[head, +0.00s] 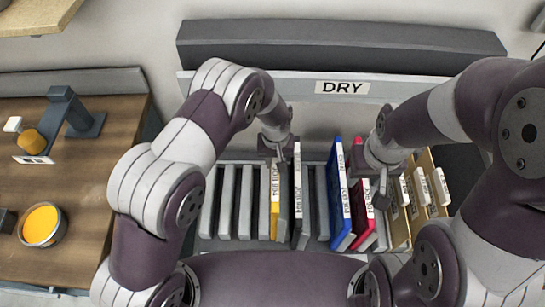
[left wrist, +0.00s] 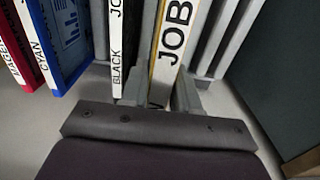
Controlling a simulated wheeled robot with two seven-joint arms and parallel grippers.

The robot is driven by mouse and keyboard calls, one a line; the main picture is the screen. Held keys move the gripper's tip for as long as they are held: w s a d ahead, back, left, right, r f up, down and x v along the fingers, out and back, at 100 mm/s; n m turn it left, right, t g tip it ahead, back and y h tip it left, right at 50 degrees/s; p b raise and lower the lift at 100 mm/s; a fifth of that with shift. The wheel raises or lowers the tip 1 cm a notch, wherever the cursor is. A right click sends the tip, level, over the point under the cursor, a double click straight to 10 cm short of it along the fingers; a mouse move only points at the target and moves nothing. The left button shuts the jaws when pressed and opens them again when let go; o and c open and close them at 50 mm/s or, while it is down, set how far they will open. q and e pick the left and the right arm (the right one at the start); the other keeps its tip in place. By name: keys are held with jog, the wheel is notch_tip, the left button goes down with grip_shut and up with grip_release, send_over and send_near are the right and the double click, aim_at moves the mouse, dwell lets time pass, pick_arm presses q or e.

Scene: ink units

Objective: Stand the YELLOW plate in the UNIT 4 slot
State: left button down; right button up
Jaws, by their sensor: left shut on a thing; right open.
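The yellow plate (head: 275,205) stands on edge among the grey dividers of the rack, just left of the black plate (head: 297,205). Its white label reads JOB. My left gripper (head: 279,166) is shut on its upper edge. In the left wrist view the yellow plate (left wrist: 168,52) sits between the two fingers of the gripper (left wrist: 163,98), with the black plate (left wrist: 117,45) beside it. My right gripper (head: 376,183) is open above the red plate (head: 361,205). The plate's lower edge is hidden, and I cannot read any unit numbers.
The blue plate (head: 338,190) stands left of the red one. Brown sleeves (head: 425,170) with white labels stand at the right. A DRY sign (head: 343,87) is on the rail behind. A wooden table (head: 100,165) at the left holds a bowl of yellow ink (head: 41,226).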

pick_arm(q)
notch_tip(320, 180, down, 12)
jog(key=b, duration=0.8)
jog(key=shift+r, duration=0.25)
jog(key=shift+f, duration=0.15)
jog(key=shift+f+b, duration=0.2)
jog(key=shift+b, duration=0.15)
jog(key=c, duration=0.8)
grip_release()
jog(key=shift+o, duration=0.2)
